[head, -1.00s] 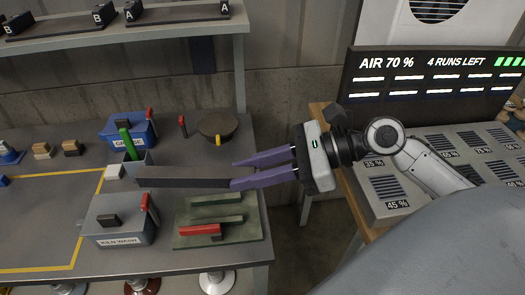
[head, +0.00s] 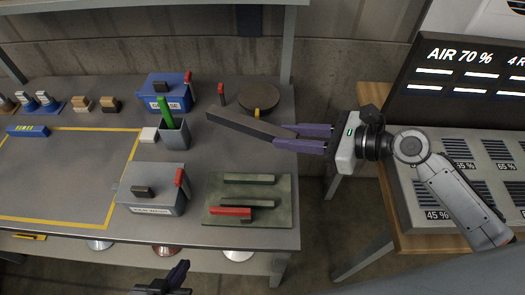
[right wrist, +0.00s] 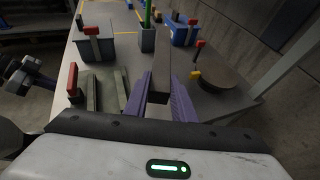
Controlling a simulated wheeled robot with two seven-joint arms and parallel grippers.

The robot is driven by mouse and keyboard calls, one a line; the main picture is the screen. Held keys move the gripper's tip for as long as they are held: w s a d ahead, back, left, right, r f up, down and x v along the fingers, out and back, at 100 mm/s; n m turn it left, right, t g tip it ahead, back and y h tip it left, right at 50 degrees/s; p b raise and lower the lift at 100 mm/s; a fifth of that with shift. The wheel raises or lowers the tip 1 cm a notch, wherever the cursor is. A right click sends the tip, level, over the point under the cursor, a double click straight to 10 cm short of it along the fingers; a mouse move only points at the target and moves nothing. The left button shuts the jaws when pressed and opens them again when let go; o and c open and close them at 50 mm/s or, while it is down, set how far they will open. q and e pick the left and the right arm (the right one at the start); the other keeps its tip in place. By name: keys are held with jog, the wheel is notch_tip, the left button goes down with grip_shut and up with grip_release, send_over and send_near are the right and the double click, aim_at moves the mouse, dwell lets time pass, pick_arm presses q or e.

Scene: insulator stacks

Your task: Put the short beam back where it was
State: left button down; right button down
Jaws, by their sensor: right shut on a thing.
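A dark grey beam (head: 242,123) is held level or nearly so in my right gripper (head: 300,138). The purple fingers are shut on its right end, and the beam points left, over the table's back right part. In the right wrist view the beam (right wrist: 161,75) runs forward from between the fingers (right wrist: 160,97). I cannot tell whether it touches anything below. My left gripper (head: 176,277) shows only partly at the bottom edge of the head view. It also shows at the left of the right wrist view (right wrist: 20,78), too small to tell its opening.
A round dark disc (head: 259,97) and a grey cup with a green stick (head: 173,135) stand near the beam. A green tray (head: 277,212) with bars, a grey box (head: 150,199) and a blue box (head: 165,92) are on the table (head: 80,234). The yellow-outlined area is mostly clear.

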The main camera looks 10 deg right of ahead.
aim_at(287, 167)
notch_tip(287, 167, down, 9)
jog(key=shift+r+b, duration=0.1)
jog(key=shift+b, duration=0.9)
jog(key=shift+f, duration=0.2)
jog(key=shift+f, duration=0.1)
jog(key=c, duration=1.8)
grip_release()
jog(key=shift+f, duration=0.1)
jog(key=shift+o, duration=0.2)
jog(key=v, duration=1.2)
